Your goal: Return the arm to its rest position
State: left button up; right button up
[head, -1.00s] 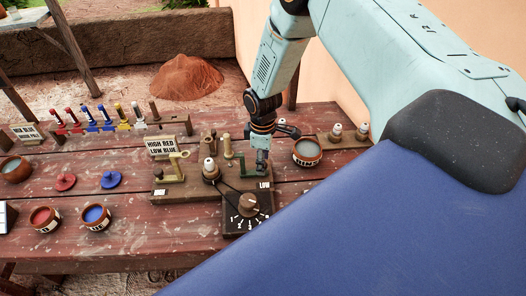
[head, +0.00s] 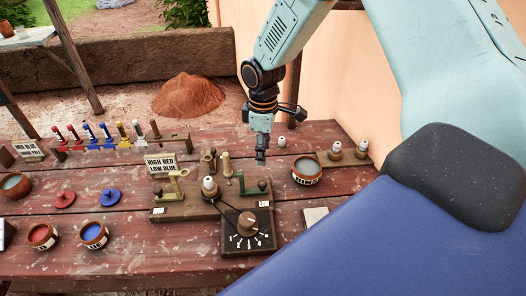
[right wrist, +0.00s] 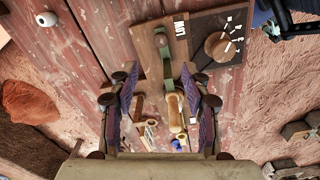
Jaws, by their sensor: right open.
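My right gripper (head: 261,157) hangs from my right arm above the back right of the wooden device board (head: 178,214). In the right wrist view the gripper (right wrist: 162,105) is open, its two purple-padded fingers wide apart with nothing held between them. The green lever (head: 243,184) on the board stands just below the gripper in the head view. In the right wrist view the green lever (right wrist: 168,72) lies beyond the fingers, apart from them. My left gripper is not in view.
A dial box (head: 240,240) stands at the board's front right. A rinse-type bowl (head: 307,171) and white-topped bottles (head: 336,150) sit to the right. Paint bowls (head: 94,235), lids (head: 110,196) and a brush rack (head: 120,146) occupy the left. The wall (head: 350,70) rises at right.

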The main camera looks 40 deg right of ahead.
jog(key=shift+w+a, duration=0.1)
jog(key=shift+f, duration=0.15)
jog(key=s+a+f+m, duration=0.1)
jog(key=s+a+f, duration=0.2)
jog(key=s, duration=0.1)
jog(key=s+a+f+m, duration=0.1)
jog(key=s+a+f, duration=0.2)
jog(key=s+f, duration=0.1)
jog(key=s+a+f+m+y, duration=0.1)
jog(key=s+a+f+m, duration=0.1)
jog(key=s+a+f, duration=0.1)
jog(key=shift+s+f, duration=0.75)
jog(key=shift+s, duration=0.05)
jog(key=s+a+f+m+h, duration=0.1)
jog(key=s+m, duration=0.2)
jog(key=s, duration=0.6)
jog(key=s+a+f+m, duration=0.1)
jog(key=s+f+m, duration=0.1)
jog(key=s, duration=0.8)
notch_tip(320, 180, down, 18)
jog(key=w+b, duration=0.1)
jog(key=b, duration=1.7)
jog(key=shift+w, duration=0.3)
jog(key=shift+r, duration=0.1)
